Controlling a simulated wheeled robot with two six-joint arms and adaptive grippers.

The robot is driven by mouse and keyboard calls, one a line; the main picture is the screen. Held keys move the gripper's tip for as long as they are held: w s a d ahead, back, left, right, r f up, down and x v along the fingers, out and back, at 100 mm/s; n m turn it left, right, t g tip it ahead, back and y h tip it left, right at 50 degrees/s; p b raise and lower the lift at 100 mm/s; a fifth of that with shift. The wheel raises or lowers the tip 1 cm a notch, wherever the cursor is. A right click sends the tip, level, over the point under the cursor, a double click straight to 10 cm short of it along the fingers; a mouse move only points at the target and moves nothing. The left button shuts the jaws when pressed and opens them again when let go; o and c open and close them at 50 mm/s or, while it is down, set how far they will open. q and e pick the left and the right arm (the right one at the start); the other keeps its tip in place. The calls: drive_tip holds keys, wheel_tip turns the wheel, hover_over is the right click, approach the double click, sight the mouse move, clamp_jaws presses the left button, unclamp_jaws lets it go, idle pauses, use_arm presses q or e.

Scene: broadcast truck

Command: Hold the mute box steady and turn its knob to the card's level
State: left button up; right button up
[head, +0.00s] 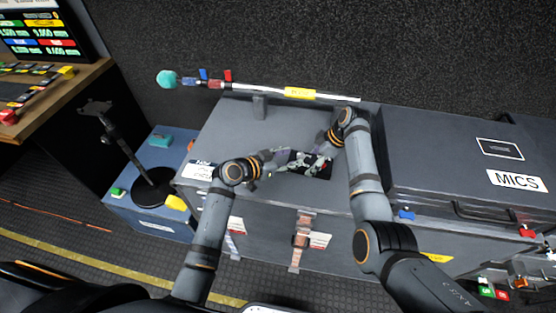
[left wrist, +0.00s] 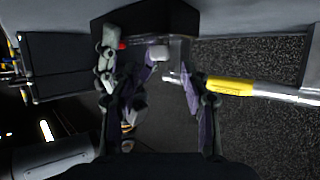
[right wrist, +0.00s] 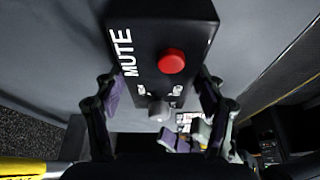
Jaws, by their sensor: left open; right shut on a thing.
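The black mute box (head: 322,170) lies on the grey case lid, partly hidden by my grippers. In the right wrist view the box (right wrist: 150,38) shows white MUTE lettering, a red button (right wrist: 171,61) and a grey knob (right wrist: 159,110) near its close end. My right gripper (right wrist: 160,92) is shut on the box, one finger on each side. My left gripper (left wrist: 158,92) is open, and the knob (left wrist: 160,54) shows between and just beyond its fingers; contact is unclear. A white card-like label (head: 201,171) is at the lid's left edge, its writing too small to read.
A boom pole (head: 300,93) with a yellow label and teal end lies behind the lid. A raised MICS case (head: 450,160) stands on the right. A blue case (head: 150,205) with a black stand is on the left.

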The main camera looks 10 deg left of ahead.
use_arm(q)
drive_tip(key=v, duration=0.8)
